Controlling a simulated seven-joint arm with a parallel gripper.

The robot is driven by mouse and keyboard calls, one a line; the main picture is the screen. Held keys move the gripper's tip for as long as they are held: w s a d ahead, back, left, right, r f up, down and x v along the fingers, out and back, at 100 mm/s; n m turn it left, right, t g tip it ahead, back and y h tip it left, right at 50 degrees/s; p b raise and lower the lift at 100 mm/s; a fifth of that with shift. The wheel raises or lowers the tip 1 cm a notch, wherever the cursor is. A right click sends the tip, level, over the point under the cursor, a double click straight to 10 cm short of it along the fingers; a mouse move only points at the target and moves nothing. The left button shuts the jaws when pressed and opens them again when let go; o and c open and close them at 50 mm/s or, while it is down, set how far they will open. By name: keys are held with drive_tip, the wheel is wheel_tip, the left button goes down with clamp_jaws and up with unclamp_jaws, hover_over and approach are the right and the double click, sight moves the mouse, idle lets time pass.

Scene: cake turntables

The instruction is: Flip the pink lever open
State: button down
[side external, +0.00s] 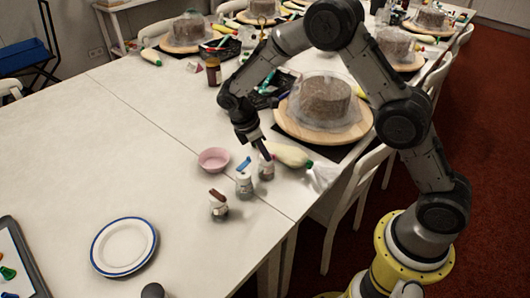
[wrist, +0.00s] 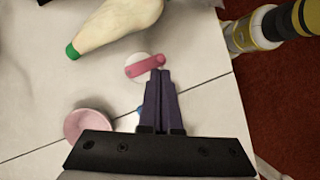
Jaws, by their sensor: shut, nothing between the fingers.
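The pink lever (wrist: 143,67) shows in the wrist view, lying across a round white top. In the side external view, the small jar (side external: 267,171) by my fingertips seems to be the one that bears it, but my gripper hides the lever there. My gripper (wrist: 160,73) is shut and empty. In the wrist view its tips are right beside the lever's right end; I cannot tell if they touch. In the side external view my gripper (side external: 264,154) points down at the jar's top.
A jar with a blue lever (side external: 244,184) and one with a brownish-red lever (side external: 218,206) stand nearby. A pink bowl (side external: 214,160) is to the left, a pale bottle (side external: 289,155) to the right. A covered cake (side external: 323,103) is behind.

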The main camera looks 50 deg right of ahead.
sight(274, 157)
drive_tip(key=shift+s+d+n+t, duration=0.25)
drive_tip(key=shift+d+n+t, duration=0.05)
drive_tip(key=shift+n, duration=0.7)
drive_tip(key=n+t, duration=0.1)
drive_tip(key=n, duration=0.1)
drive_tip(key=d+n, duration=0.1)
drive_tip(key=n, duration=0.1)
drive_tip(key=d+n+t, duration=0.1)
drive_tip(key=n, duration=0.1)
drive_tip(key=shift+s+d+n+t, duration=0.25)
drive_tip(key=shift+n+t, duration=0.05)
drive_tip(key=shift+n, duration=0.1)
drive_tip(key=n, duration=0.2)
drive_tip(key=w+d+n+t, duration=0.1)
drive_tip(key=n, duration=0.1)
drive_tip(key=d+n+t+y, duration=0.1)
drive_tip(key=n, duration=0.1)
drive_tip(key=shift+w+d, duration=0.15)
drive_tip(key=shift+d, duration=0.1)
drive_tip(key=shift+w+a, duration=0.1)
drive_tip(key=shift+w+a, duration=0.45)
drive_tip(key=shift+a, duration=0.1)
idle(0.3)
